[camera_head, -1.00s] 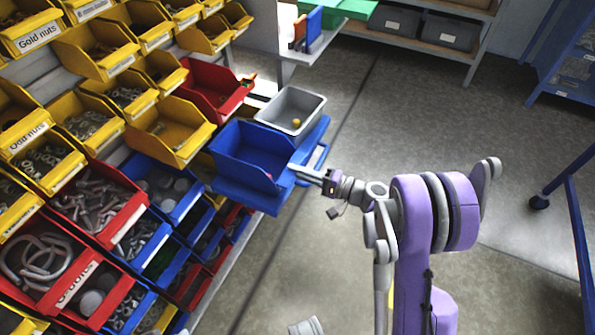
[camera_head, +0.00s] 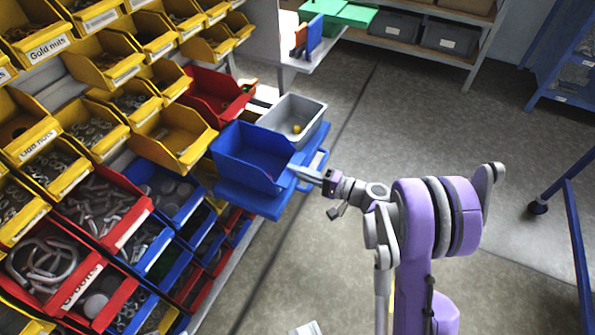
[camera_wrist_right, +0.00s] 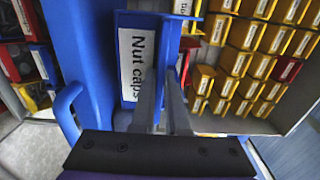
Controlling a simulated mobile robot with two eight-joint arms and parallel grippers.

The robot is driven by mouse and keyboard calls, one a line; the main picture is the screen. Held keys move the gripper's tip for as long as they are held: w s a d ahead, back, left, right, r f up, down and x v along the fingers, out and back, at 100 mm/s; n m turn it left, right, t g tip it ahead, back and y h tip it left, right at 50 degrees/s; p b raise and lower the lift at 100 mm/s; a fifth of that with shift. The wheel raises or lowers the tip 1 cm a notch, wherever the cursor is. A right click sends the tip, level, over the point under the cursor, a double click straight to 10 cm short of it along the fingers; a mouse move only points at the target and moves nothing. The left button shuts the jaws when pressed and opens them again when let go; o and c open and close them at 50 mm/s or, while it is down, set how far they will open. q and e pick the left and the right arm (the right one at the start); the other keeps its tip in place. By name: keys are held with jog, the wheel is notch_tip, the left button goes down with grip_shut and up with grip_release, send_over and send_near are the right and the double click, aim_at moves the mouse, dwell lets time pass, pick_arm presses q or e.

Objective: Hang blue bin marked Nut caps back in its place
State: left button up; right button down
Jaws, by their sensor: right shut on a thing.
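The blue bin (camera_head: 252,158) is upright in the head view, in front of the rack and just above a blue tray (camera_head: 245,199). I cannot tell whether it touches the tray. My right gripper (camera_head: 300,172) is shut on the bin's right front edge. In the right wrist view, the bin's white label (camera_wrist_right: 137,65) reads "Nut caps", and the gripper's two fingers (camera_wrist_right: 165,105) close on the bin's edge beside it. The bin's far side is hidden. My left gripper is not clearly in view.
A grey bin (camera_head: 292,119) with a small yellow thing in it stands right behind the blue bin. Yellow bins (camera_head: 173,136), a red bin (camera_head: 214,93) and blue bins (camera_head: 165,190) fill the rack at left. Open floor (camera_head: 340,270) lies in front and right.

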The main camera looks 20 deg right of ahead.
jog(key=shift+s+d, duration=0.1)
jog(key=v, duration=1.1)
jog(key=shift+s+d, duration=0.2)
jog(key=shift+s, duration=0.15)
dwell(0.8)
